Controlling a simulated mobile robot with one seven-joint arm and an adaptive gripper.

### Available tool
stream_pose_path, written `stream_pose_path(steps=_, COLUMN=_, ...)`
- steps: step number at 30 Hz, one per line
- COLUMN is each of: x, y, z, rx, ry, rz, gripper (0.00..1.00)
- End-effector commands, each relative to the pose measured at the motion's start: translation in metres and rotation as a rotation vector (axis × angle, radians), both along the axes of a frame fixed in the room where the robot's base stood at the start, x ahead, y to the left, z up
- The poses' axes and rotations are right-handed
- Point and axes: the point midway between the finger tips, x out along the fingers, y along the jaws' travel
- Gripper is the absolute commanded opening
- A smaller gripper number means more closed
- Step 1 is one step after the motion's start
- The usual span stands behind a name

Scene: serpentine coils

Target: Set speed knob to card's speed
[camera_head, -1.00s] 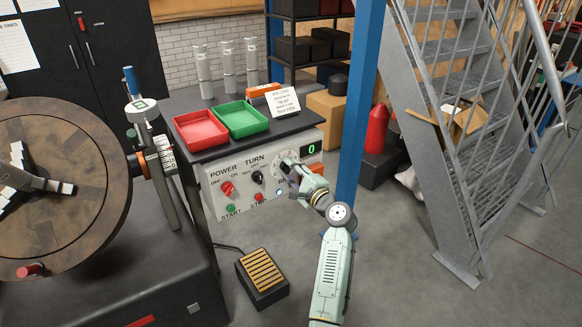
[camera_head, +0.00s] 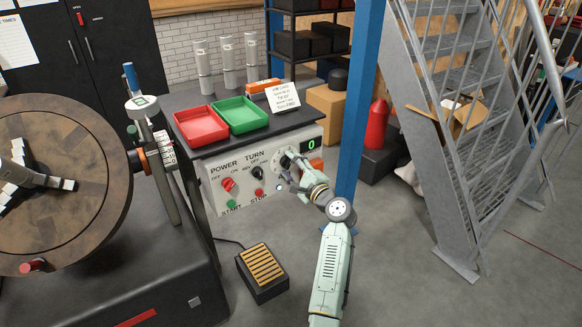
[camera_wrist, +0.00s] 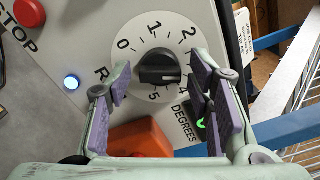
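The speed knob is a black knob (camera_wrist: 160,67) on a white round dial (camera_wrist: 185,32) with numbers around it. It also shows on the control panel in the head view (camera_head: 287,160). I cannot tell for sure which number it points at. My gripper (camera_wrist: 161,78) is open, with one purple-padded finger on each side of the knob in the wrist view and gaps beside it. In the head view my gripper (camera_head: 295,182) is just below and in front of the dial. The white card (camera_head: 282,97) stands on the black shelf top; its print is too small to read.
The panel (camera_head: 222,202) has a red power knob (camera_head: 228,184), a black turn knob (camera_head: 258,172), start and stop buttons, and a display (camera_head: 311,144) reading 0. An orange block (camera_wrist: 140,138) sits below the dial. A blue post (camera_head: 360,100) stands close on the right.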

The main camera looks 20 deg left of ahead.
Motion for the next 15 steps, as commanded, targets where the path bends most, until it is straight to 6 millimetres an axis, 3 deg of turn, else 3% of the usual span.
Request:
stream_pose_path(steps=10, x=-0.001, y=-0.001, z=0.000, rx=0.000, ry=-0.001, rz=0.000, gripper=0.52)
stream_pose_path(steps=15, x=-0.012, y=-0.017, z=0.000, rx=0.000, ry=-0.001, rz=-0.004, gripper=0.52)
